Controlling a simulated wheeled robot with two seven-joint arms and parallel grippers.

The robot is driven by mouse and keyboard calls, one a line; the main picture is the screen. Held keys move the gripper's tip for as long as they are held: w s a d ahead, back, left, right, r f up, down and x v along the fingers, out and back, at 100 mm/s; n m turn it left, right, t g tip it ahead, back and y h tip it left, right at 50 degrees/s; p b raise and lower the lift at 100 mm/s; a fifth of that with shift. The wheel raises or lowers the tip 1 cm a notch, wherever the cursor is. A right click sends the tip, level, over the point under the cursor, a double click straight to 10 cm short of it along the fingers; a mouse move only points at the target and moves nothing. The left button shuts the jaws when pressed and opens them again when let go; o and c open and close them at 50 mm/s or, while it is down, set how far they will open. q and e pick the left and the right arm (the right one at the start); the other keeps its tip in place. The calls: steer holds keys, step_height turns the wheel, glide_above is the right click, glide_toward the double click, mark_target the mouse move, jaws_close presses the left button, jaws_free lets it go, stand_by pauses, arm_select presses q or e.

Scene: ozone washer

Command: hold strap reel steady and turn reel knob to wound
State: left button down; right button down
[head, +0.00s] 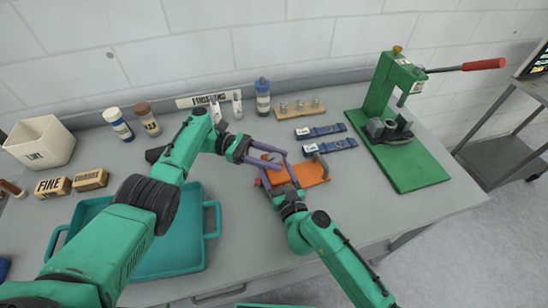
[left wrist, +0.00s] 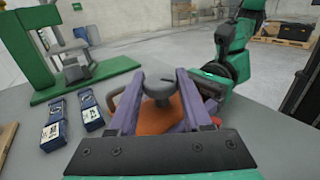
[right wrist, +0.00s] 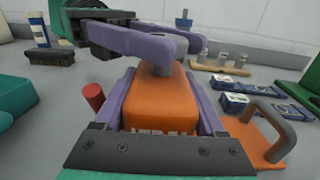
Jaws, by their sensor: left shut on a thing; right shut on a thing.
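The orange strap reel (right wrist: 160,105) sits on the bench; its flat orange plate (head: 314,172) shows in the head view. In the left wrist view, its grey round knob (left wrist: 158,84) lies between the purple fingers of my left gripper (left wrist: 160,88), which is shut on it from above. My left gripper (head: 272,158) reaches in from the left in the head view. My right gripper (head: 276,172) comes from the front and is shut on the orange reel body, a finger on each side. The fingers hide much of the reel, and the knob's setting cannot be read.
A teal tray (head: 210,252) lies left of the reel. Two blue strap packs (head: 330,146) lie behind its plate. A green press (head: 405,180) stands at the right. Bottles (head: 263,98) and a wooden peg block (head: 300,110) stand at the back.

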mark_target(274, 159)
arm_select(q)
steer(key=shift+s+d, duration=0.15)
steer(key=shift+d, duration=0.15)
steer(key=shift+c, duration=1.6)
jaws_free()
steer(key=shift+a, duration=0.2)
steer(key=shift+r, duration=0.15)
steer(key=shift+r, duration=0.25)
step_height(274, 159, up, 9)
steer(key=shift+s+r, duration=0.1)
steer(key=shift+r, duration=0.05)
